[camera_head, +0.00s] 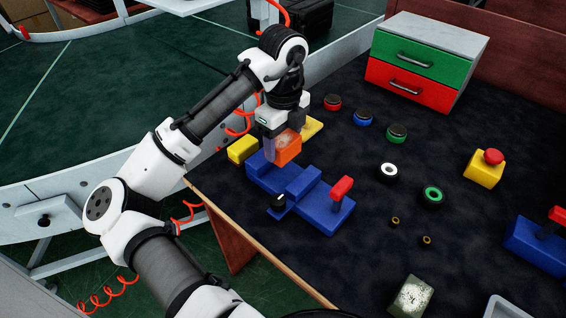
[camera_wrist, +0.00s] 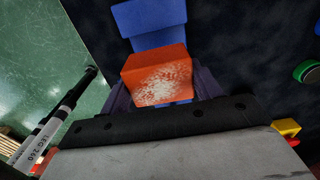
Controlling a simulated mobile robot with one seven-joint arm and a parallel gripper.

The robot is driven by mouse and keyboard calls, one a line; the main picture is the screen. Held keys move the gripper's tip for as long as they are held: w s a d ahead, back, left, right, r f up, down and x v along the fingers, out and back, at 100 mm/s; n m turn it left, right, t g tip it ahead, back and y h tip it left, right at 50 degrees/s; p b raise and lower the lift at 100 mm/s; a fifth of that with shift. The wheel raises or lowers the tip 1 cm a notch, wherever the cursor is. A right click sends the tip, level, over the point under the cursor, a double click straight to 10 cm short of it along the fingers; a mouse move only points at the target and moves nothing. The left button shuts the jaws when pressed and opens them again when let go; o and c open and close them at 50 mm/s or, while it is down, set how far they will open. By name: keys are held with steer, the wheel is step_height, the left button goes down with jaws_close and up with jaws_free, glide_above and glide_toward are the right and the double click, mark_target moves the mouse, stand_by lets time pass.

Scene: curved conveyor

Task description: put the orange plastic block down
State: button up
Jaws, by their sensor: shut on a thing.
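The orange plastic block (camera_head: 288,147) is between the fingers of my gripper (camera_head: 279,146), near the far left end of a blue fixture (camera_head: 303,190) with a red handle. In the wrist view the orange block (camera_wrist: 157,76) has a pale worn patch and sits between the dark fingers (camera_wrist: 160,88). The blue fixture (camera_wrist: 150,20) shows beyond and beneath it. My gripper is shut on the block. I cannot tell whether the block's underside touches the fixture.
Yellow blocks (camera_head: 243,149) lie beside the fixture. A green and red drawer box (camera_head: 424,62) stands at the back. Several round parts (camera_head: 389,172), a red-topped yellow button box (camera_head: 484,168) and a second blue fixture (camera_head: 538,243) are on the dark table. The conveyor (camera_head: 50,205) curves along the left.

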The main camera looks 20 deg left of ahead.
mark_target(283, 138)
steer(key=shift+f, duration=3.35)
steer(key=shift+f, duration=0.2)
steer(key=o, duration=1.1)
steer(key=shift+o, duration=0.2)
steer(key=shift+r, duration=0.15)
step_height(283, 138, up, 12)
steer(key=shift+r, duration=0.1)
